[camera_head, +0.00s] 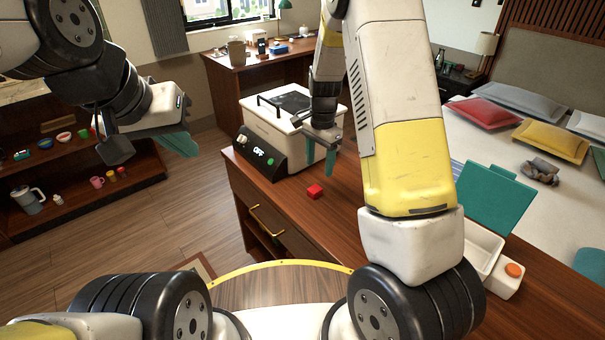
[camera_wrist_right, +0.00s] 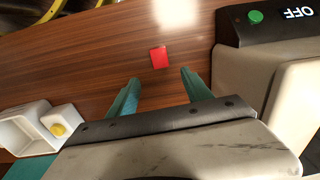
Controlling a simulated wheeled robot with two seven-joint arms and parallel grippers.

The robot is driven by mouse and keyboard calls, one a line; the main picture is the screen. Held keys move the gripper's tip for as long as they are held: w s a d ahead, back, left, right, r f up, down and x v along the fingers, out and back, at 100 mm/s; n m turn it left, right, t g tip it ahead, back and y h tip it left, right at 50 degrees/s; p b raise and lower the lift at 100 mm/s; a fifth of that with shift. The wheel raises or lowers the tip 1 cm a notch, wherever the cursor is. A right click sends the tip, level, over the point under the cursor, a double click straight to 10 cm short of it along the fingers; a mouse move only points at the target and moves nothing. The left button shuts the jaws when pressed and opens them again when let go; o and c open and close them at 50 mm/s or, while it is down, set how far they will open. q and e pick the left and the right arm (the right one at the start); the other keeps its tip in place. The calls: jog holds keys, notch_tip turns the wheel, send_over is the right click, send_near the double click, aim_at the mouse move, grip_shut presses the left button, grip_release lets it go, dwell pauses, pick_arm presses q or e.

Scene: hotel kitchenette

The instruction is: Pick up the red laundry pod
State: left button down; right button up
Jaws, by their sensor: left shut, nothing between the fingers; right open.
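The red laundry pod (camera_head: 315,191) is a small red block lying on the wooden counter, in front of the white appliance. In the right wrist view the pod (camera_wrist_right: 158,57) lies just beyond and between the two teal fingertips, not touched by them. My right gripper (camera_head: 328,160) is open and empty above the counter, slightly behind and above the pod in the head view; it also shows in the right wrist view (camera_wrist_right: 160,80). My left gripper (camera_head: 180,145) is shut and empty, over the floor at the left, away from the counter.
A white appliance (camera_head: 268,135) with a black panel reading OFF stands close to my right gripper. A white tray (camera_head: 482,248) and a teal panel (camera_head: 490,198) are at the right of the counter. The counter around the pod is clear.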

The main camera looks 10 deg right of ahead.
aim_at(317, 188)
jog(key=shift+w+a+f, duration=0.1)
jog(key=shift+w+f, duration=0.1)
jog(key=shift+f, duration=0.65)
jog(key=f, duration=0.7)
jog(key=shift+s+a+f, duration=0.15)
jog(key=shift+s, duration=0.05)
grip_shut()
